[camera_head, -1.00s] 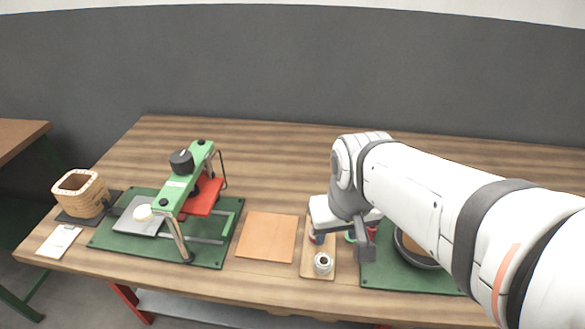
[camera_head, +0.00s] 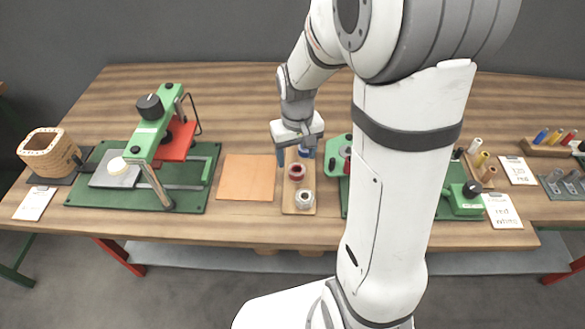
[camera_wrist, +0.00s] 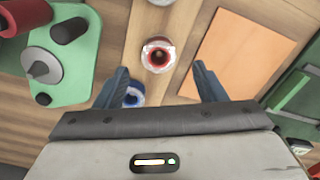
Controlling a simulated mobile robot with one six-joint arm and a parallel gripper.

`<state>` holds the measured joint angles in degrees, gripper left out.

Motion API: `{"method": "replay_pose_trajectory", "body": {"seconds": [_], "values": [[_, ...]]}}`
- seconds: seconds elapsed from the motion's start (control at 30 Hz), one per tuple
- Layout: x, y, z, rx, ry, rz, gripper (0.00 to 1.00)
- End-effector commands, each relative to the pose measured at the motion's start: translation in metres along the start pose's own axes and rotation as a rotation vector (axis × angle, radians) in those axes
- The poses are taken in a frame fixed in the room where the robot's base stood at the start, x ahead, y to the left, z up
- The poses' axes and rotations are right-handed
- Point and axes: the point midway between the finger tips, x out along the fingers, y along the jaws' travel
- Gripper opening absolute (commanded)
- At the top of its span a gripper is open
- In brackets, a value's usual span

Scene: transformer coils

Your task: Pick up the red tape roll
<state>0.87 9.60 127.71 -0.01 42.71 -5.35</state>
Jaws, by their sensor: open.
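The red tape roll (camera_head: 297,172) sits on a narrow wooden board (camera_head: 290,198), between a white roll (camera_head: 305,199) in front and a blue roll (camera_head: 305,150) behind. In the wrist view the red roll (camera_wrist: 158,55) has a pale rim and lies beyond the fingertips, roughly midway between them sideways. My gripper (camera_head: 301,160) is over the back part of the board, open and empty. Its two blue-grey fingers (camera_wrist: 160,75) are spread apart in the wrist view. The blue roll (camera_wrist: 133,97) shows beside the left finger, partly hidden by my gripper.
An orange square mat (camera_head: 247,178) lies left of the board. A green press (camera_head: 160,135) stands farther left. A green base (camera_wrist: 75,65) with spindle parts is on the board's other side. The white roll (camera_wrist: 161,2) is cut off at the wrist view's top.

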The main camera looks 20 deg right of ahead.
Motion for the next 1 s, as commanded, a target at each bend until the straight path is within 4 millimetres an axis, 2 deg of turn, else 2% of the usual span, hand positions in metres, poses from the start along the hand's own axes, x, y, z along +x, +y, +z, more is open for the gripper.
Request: {"method": "replay_pose_trajectory", "body": {"seconds": [0.2,0.3,0.6,1.0], "values": [[0.033,0.002,-0.001,0.001,-0.004,-0.001,0.64],[0.044,0.002,-0.002,0.001,-0.002,0.0,0.64],[0.048,0.002,-0.002,0.002,0.001,0.0,0.64],[0.048,0.002,-0.002,0.002,0.001,0.0,0.31]]}}
